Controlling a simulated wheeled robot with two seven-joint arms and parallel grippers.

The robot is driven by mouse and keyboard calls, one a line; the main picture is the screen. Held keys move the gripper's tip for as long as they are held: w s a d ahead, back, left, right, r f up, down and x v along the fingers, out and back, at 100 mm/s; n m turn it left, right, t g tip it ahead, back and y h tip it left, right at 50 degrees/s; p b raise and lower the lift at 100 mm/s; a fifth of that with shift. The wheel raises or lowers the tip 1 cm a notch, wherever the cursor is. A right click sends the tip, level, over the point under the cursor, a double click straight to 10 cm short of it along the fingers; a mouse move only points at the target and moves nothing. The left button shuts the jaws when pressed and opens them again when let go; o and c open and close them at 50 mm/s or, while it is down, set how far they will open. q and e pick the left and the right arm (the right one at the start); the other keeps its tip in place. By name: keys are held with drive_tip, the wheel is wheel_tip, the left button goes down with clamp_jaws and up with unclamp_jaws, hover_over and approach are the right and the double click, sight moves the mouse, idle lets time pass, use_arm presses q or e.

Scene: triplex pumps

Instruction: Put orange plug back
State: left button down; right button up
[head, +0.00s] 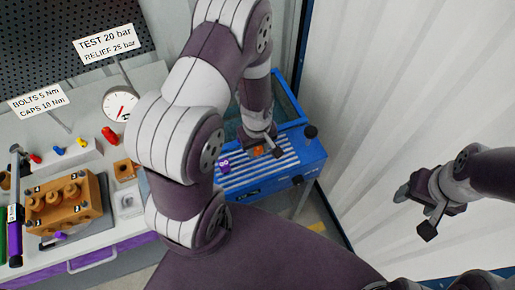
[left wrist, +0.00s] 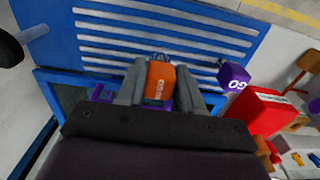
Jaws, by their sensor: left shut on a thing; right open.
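An orange plug (head: 258,150) is held over the slatted top of a blue box. It also shows in the left wrist view (left wrist: 160,84), upright between two grey fingers, with white lettering on its face. My left gripper (head: 263,149) is shut on it. Whether the plug touches the slats cannot be told. My right gripper (head: 420,212) is open and empty, in front of the white wall at the right. An orange-brown pump block (head: 62,205) with several round caps sits on the workbench at the left.
The blue slatted box (head: 275,180) has black knobs at its right. A purple piece (head: 223,167) marked GO lies on its left part. A gauge (head: 121,105), signs and small red, yellow and blue parts stand on the workbench (head: 150,75). My left arm hides much of the middle.

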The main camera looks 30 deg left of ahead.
sight(257, 153)
use_arm(q)
drive_tip(key=f, duration=0.3)
drive_tip(key=shift+w+a, duration=0.2)
drive_tip(key=shift+w, duration=0.1)
drive_tip(key=shift+s+a, duration=0.1)
drive_tip(key=shift+s, duration=0.35)
drive_tip(key=shift+d+f, duration=0.1)
drive_tip(key=shift+d, duration=0.1)
drive_tip(key=c, duration=1)
unclamp_jaws()
drive_tip(key=shift+w, duration=0.15)
drive_tip(key=shift+o, duration=1.3)
drive_tip(key=shift+a, duration=0.15)
